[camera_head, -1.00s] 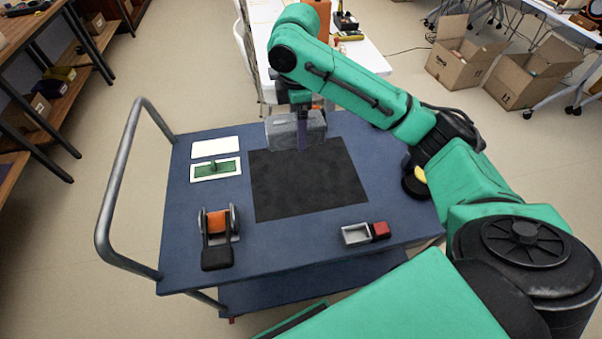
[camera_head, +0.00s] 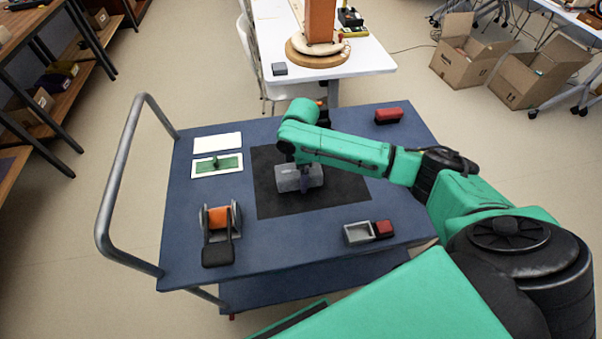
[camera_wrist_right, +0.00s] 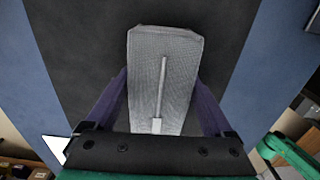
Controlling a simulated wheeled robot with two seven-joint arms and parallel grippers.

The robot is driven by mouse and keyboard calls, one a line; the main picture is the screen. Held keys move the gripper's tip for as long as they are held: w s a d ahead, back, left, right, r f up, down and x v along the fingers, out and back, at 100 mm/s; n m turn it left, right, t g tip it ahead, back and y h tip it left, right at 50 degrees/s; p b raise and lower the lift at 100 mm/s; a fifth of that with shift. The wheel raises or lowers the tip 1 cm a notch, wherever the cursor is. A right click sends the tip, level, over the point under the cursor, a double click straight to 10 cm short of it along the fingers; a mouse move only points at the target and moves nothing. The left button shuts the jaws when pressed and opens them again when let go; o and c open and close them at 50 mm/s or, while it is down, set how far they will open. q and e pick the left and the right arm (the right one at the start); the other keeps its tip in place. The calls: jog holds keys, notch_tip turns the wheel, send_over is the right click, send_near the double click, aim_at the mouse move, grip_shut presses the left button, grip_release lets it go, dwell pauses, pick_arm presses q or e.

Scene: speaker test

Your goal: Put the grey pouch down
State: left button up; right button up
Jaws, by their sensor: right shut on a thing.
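The grey pouch (camera_head: 311,177) is a boxy grey fabric case over the dark mat (camera_head: 345,190) on the blue cart. My right gripper (camera_head: 303,184) is shut on it from above. In the right wrist view the pouch (camera_wrist_right: 162,75) sits between the two purple fingers of the gripper (camera_wrist_right: 162,95), with a pale zip-like strip along its top. The pouch is at or just above the mat; I cannot tell whether it touches. My left gripper is not in view.
On the blue cart top (camera_head: 260,225) are a white card (camera_head: 217,142), a green-and-white plate (camera_head: 217,165), an orange-reel holder (camera_head: 220,218), a small grey tray with a red block (camera_head: 368,232), and a red case (camera_head: 388,115). A metal handle (camera_head: 112,190) rises at left.

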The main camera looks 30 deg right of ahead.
jog(key=shift+f, duration=0.1)
jog(key=o, duration=1.1)
notch_tip(320, 180, up, 12)
jog(key=shift+r, duration=0.2)
jog(key=shift+f, duration=0.1)
